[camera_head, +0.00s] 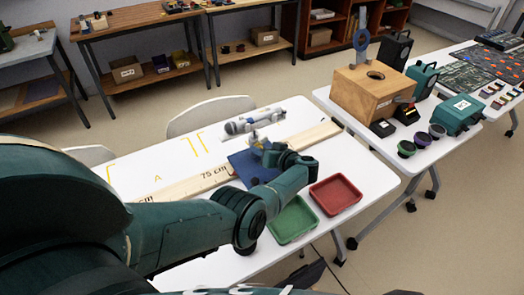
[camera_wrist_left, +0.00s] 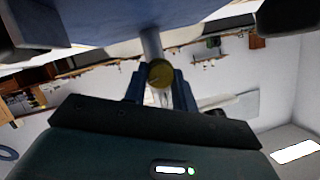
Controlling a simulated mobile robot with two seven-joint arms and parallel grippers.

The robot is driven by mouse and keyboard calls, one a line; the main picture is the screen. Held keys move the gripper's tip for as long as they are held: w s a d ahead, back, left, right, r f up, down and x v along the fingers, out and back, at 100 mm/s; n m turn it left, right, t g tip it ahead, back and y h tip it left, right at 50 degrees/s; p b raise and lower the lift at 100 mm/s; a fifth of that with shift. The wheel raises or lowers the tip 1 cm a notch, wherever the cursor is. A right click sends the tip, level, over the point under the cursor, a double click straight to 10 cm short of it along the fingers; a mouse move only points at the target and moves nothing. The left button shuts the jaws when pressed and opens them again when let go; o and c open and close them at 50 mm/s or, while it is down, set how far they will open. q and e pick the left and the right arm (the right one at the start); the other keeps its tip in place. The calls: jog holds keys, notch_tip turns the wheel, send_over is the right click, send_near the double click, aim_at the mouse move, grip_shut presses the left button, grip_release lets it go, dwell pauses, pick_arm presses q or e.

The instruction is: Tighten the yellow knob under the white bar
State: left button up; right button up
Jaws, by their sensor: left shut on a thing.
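The yellow knob (camera_wrist_left: 160,73) shows in the wrist view at the lower end of a short pale grey post (camera_wrist_left: 151,44), under a blue surface (camera_wrist_left: 110,25). My left gripper (camera_wrist_left: 160,88) is shut on the knob, with a dark blue finger on each side of it. In the head view my left gripper (camera_head: 262,146) is beside a blue panel (camera_head: 248,166), and the knob is hidden. A white bar-like tube (camera_head: 254,121) is just behind the gripper; I cannot tell whether it is the task's bar. My right gripper is not in view.
A long wooden ruler (camera_head: 200,181) lies across the white table (camera_head: 150,175). A green tray (camera_head: 292,221) and a red tray (camera_head: 335,194) stand near my left forearm. A wooden box (camera_head: 370,95) is on the table to the right.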

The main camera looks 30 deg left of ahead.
pick_arm(q)
jog(key=o, duration=1)
jog(key=p+v, duration=0.2)
jog(key=v, duration=1.1)
jog(key=shift+r, duration=0.1)
